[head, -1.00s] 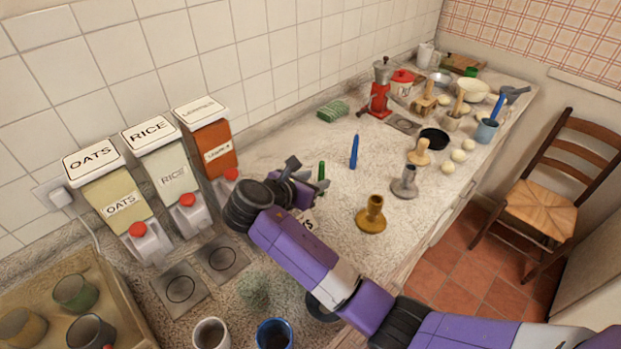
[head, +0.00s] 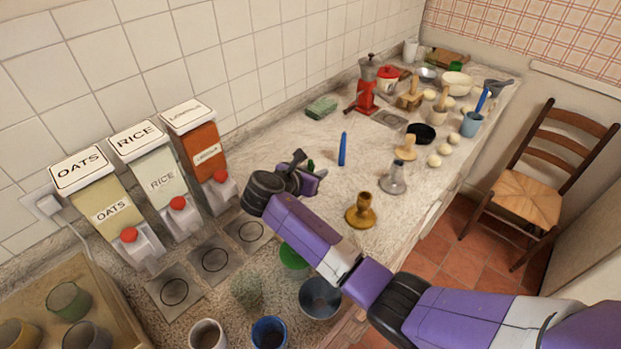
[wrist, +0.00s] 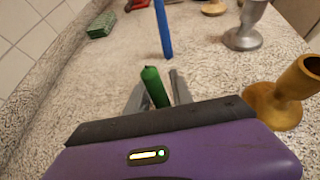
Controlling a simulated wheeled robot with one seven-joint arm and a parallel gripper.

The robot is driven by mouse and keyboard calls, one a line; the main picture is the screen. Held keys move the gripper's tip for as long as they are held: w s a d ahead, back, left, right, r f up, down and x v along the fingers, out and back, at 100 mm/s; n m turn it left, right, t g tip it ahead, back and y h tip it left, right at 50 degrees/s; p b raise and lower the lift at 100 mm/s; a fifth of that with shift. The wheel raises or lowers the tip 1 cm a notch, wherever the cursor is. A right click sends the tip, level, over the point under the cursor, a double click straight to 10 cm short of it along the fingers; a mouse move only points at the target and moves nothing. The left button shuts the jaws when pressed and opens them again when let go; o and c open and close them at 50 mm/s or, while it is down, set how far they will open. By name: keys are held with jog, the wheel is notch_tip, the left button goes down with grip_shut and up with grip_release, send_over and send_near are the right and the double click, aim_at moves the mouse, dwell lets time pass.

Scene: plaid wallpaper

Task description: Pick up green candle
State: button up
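The fingers are apart, with a gap visible at the right finger. Its lower part is hidden behind the gripper body. In the head view only a bit of the green candle (head: 310,163) shows behind my gripper (head: 305,172).
A brass candlestick (head: 361,212) stands to the right, with a grey metal candlestick (head: 393,178) beyond. Dispensers (head: 200,150) stand left. Cups and a green bowl (head: 293,258) are nearer. Counter around the blue candle is clear.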

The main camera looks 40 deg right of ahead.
grip_shut()
jog(key=shift+r, duration=0.1)
